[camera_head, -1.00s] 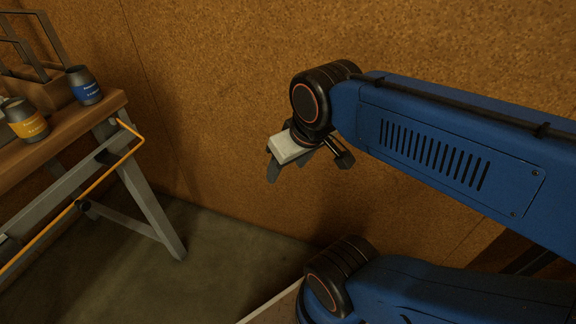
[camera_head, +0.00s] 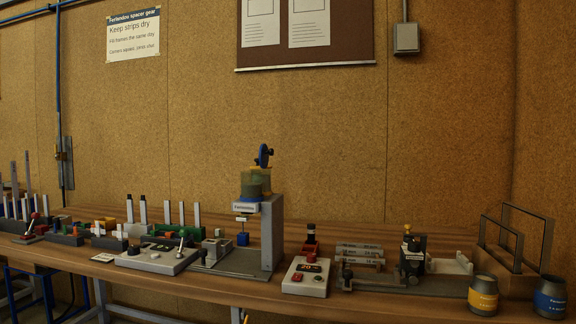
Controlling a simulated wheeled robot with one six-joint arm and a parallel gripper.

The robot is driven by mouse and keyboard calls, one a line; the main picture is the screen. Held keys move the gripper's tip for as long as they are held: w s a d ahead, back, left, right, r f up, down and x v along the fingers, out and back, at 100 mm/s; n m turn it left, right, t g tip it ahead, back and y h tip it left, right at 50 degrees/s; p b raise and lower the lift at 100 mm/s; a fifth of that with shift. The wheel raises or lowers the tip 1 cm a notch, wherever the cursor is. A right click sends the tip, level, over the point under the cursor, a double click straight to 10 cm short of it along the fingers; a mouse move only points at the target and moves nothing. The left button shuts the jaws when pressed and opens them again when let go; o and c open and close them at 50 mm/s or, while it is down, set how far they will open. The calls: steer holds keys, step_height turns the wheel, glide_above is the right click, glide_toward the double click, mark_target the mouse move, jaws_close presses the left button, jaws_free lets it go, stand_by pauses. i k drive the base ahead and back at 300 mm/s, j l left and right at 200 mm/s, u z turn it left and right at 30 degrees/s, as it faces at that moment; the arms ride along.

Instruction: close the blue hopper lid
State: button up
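The blue hopper lid (camera_head: 264,155) stands up on its edge above the hopper, so it is open. The hopper (camera_head: 256,181) is a greenish-yellow clear cup on top of a grey machine (camera_head: 272,232) in the middle of the bench. A white label sits on the machine's front just below the hopper. My gripper is not in view now, and no part of my arm shows.
The wooden bench (camera_head: 225,288) runs across the view. A control box with a red button (camera_head: 305,277) stands right of the machine, another with levers (camera_head: 158,256) left. A yellow-labelled can (camera_head: 483,295) and blue-labelled can (camera_head: 550,297) stand at the right end. The wall behind is bare around the lid.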

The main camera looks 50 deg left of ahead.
mark_target(264, 153)
steer(key=k+u, duration=0.2)
steer(key=u, duration=0.15)
steer(key=k+j+u, duration=0.15)
steer(key=u, duration=0.2)
steer(key=i+l+u, duration=0.15)
steer(key=u, duration=0.25)
steer(key=i+l+u, duration=0.1)
steer(key=u, duration=0.3)
steer(key=i+l+u, duration=0.1)
steer(key=l+u, duration=0.15)
steer(key=u, duration=0.15)
steer(key=k+j, duration=0.1)
steer(key=j, duration=0.25)
steer(key=k+j, duration=0.1)
steer(key=j, duration=0.25)
steer(key=i+l, duration=0.1)
steer(key=l, duration=0.25)
steer(key=i+l, duration=0.1)
steer(key=l, duration=0.25)
